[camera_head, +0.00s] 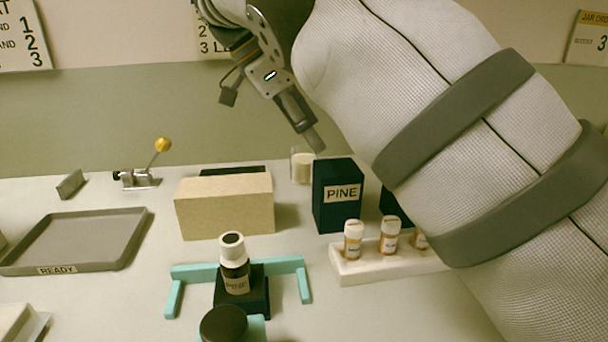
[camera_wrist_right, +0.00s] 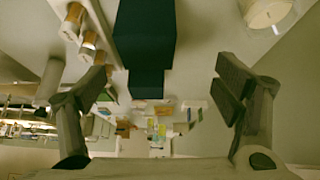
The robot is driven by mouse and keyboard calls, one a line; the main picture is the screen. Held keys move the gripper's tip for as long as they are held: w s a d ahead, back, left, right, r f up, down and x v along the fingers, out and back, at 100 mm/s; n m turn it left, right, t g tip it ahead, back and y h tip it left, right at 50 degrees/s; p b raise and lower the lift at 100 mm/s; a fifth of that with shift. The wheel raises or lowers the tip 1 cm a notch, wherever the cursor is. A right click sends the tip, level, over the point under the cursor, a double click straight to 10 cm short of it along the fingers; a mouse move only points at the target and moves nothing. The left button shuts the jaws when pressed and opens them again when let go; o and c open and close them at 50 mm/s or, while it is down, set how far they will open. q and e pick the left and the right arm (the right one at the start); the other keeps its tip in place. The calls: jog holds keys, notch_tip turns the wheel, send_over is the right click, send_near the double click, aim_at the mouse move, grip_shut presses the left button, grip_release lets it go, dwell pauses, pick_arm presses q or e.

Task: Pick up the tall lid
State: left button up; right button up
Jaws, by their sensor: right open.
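A dark round-topped piece (camera_head: 223,322) shows at the bottom edge of the head view; I cannot tell whether it is the tall lid. Behind it a dark bottle labelled PINE with a white collar (camera_head: 235,264) stands upright in a dark block. My right gripper (camera_head: 310,135) is high above the back of the table, above a cream cylinder in clear glass (camera_head: 303,167). In the right wrist view the right gripper (camera_wrist_right: 160,85) is open with nothing between its fingers. My left gripper is not in view.
A dark PINE box (camera_head: 338,197) stands near a white rack (camera_head: 385,264) of small white-capped bottles. A tan box (camera_head: 225,208), a teal frame (camera_head: 285,264), a grey READY tray (camera_head: 75,240) and a yellow-knobbed clamp (camera_head: 140,178) are left. Table between tray and frame is clear.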

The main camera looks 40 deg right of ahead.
aim_at(347, 184)
jog(key=shift+s+d+f+p, duration=0.2)
jog(key=shift+s+d+f, duration=0.25)
jog(key=shift+s+f, duration=0.2)
jog(key=shift+s+d+f+p, duration=0.15)
jog(key=shift+s+d+f, duration=0.25)
jog(key=shift+s+f, duration=0.2)
jog(key=x, duration=0.2)
jog(key=p+x, duration=0.1)
jog(key=x, duration=0.5)
jog(key=shift+s+a+f, duration=0.15)
jog(key=shift+a+f, duration=0.1)
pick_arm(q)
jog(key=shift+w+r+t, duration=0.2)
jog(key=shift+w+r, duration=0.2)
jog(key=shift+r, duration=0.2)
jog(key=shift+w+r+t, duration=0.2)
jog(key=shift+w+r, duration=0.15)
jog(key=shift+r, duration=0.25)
pick_arm(e)
jog(key=c, duration=1.2)
